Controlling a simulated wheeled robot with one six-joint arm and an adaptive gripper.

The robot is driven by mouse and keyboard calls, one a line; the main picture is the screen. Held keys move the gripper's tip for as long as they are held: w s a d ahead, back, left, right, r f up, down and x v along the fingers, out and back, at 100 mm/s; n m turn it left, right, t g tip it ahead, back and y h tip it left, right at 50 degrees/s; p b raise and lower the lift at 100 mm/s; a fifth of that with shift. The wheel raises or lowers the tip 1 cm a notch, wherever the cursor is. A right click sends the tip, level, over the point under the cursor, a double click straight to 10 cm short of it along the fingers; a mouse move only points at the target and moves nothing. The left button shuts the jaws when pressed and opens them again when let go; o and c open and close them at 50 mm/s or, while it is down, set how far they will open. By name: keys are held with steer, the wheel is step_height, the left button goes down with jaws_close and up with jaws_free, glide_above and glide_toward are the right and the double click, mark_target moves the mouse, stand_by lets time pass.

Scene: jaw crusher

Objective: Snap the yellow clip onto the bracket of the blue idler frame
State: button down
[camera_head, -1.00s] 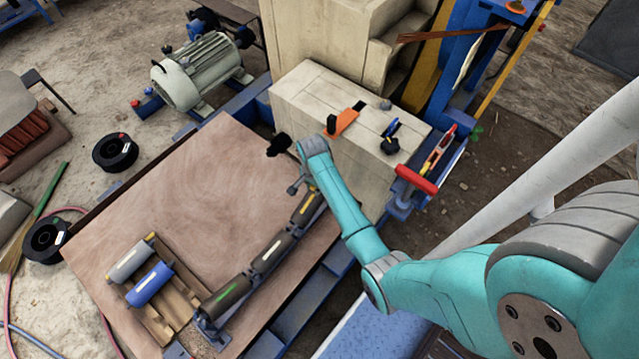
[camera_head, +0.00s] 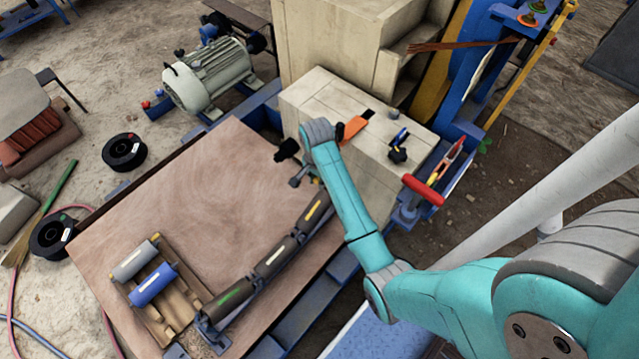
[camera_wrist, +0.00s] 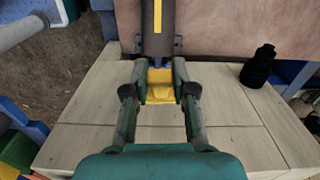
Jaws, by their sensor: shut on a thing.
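In the wrist view the yellow clip (camera_wrist: 160,96) sits between the fingertips of my gripper (camera_wrist: 162,84), which is shut on it. Just beyond the clip is the end bracket (camera_wrist: 178,45) of the idler frame, below a dark roller with a yellow stripe (camera_wrist: 158,18). The clip is very close to the bracket; I cannot tell if they touch. In the head view the idler frame (camera_head: 255,288) lies along the right side of the brown board, with dark rollers marked green, white and yellow. My arm hides most of my gripper and the clip there.
A pale block (camera_head: 325,88) with an orange-handled tool (camera_head: 352,127) stands beyond my gripper. A black bottle-like thing (camera_wrist: 259,66) is at its right in the wrist view. Grey and blue rollers (camera_head: 152,284) lie on a wooden pallet. The board's middle (camera_head: 205,215) is clear.

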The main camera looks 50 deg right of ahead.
steer(key=w+a+f+n, duration=0.1)
steer(key=w+a+n, duration=0.1)
steer(key=a+n, duration=0.75)
steer(key=w+a+f+n, duration=0.1)
steer(key=w+a+n, duration=0.2)
steer(key=a+n, duration=0.6)
steer(key=s+d+f+n+g+h, duration=0.2)
steer(key=d+n+g, duration=0.1)
steer(key=d, duration=0.2)
steer(key=s+d+f+n+g+h, duration=0.2)
steer(key=d+n, duration=0.1)
steer(key=d, duration=0.2)
steer(key=shift+s+d+r+n+t+h, duration=0.25)
steer(key=shift+d+r+n+t+h, duration=0.9)
steer(key=shift+n+h, duration=0.9)
steer(key=shift+s+d+r+n+t+h, duration=0.25)
steer(key=shift+d+r+n+t+h, duration=0.55)
steer(key=shift+d+n+h, duration=1.2)
steer(key=shift+s+d+r+n+t+h, duration=0.25)
steer(key=shift+d+r+n+t+h, duration=0.65)
steer(key=shift+h, duration=1.85)
steer(key=shift+a+r+n, duration=0.2)
steer(key=shift+a+n, duration=0.15)
steer(key=shift+n, duration=0.15)
steer(key=shift+d+f, duration=0.45)
steer(key=shift+f, duration=0.4)
steer(key=shift+d+f, duration=0.5)
steer(key=shift+f, duration=0.4)
steer(key=shift+d+f, duration=0.45)
steer(key=shift+f, duration=0.4)
